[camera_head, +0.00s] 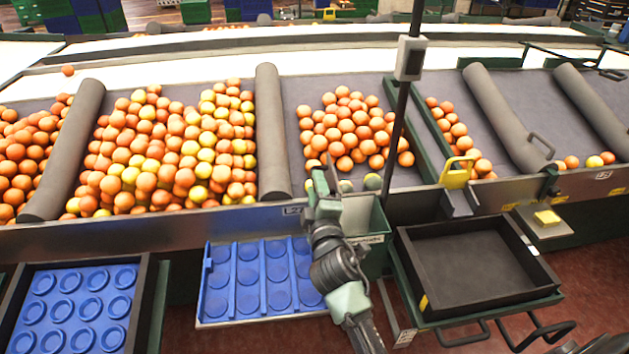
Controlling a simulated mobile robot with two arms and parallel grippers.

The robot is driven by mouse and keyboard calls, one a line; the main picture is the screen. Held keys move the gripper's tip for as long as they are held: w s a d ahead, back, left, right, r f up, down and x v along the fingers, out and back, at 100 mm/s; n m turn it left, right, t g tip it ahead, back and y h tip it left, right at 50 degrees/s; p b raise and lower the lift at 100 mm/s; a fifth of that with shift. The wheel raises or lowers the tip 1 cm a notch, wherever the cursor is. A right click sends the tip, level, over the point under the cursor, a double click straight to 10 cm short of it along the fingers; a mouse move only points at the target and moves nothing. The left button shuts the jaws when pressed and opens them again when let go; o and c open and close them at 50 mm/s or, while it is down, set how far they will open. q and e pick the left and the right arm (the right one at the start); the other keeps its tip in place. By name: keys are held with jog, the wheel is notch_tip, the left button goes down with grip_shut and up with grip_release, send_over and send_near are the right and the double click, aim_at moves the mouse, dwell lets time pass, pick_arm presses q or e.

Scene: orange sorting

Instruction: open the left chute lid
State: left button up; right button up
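My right gripper (324,172) reaches up from the bottom middle to the front edge of the sorting table, near the pile of oranges (345,130) in the middle lane. Its fingers are small and partly overlap the oranges, so I cannot tell whether they are open or shut. A green bin (374,250) hangs at the table front just right of my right arm, partly hidden by it. A yellow handle (456,173) stands on a grey box at the table edge, right of the dark post. I cannot clearly make out a chute lid. My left gripper is not in view.
A blue dimpled tray (219,305) lies left of my arm, another blue tray (72,308) at far left. An empty black crate (470,265) stands right. A dark post (402,105) rises behind it. Grey rollers (272,130) divide the fruit lanes.

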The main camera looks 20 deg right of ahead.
jog(key=v, duration=0.4)
jog(key=shift+s+a+b, duration=0.1)
jog(key=shift+s+b, duration=0.2)
